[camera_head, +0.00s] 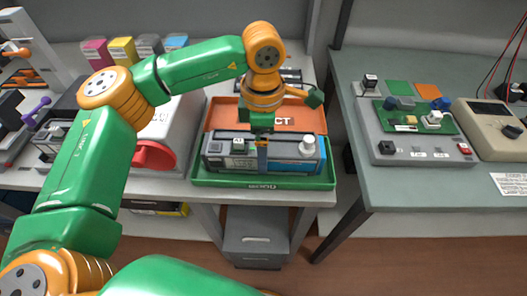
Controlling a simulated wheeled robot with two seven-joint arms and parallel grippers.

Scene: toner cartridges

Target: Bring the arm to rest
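My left arm comes in from the left and bends down over a green tray (206,181). Its gripper (262,150) points down at the middle of a blue-grey toner cartridge (225,152). The fingertips overlap the cartridge's front side in the picture; I cannot tell whether they touch it or whether they are open or shut. The cartridge lies lengthwise in the tray and has a white knob (308,145) at its right end. Behind it is an orange-red panel (298,121) with partly hidden lettering. My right gripper is not in view.
A white machine with a red funnel-like part (153,155) stands left of the tray. Coloured boxes (123,50) line the back left. On a separate right table (420,205) are a circuit board fixture (425,152) and a beige meter (490,130). A gap separates the tables, with a grey drawer unit (256,240) below.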

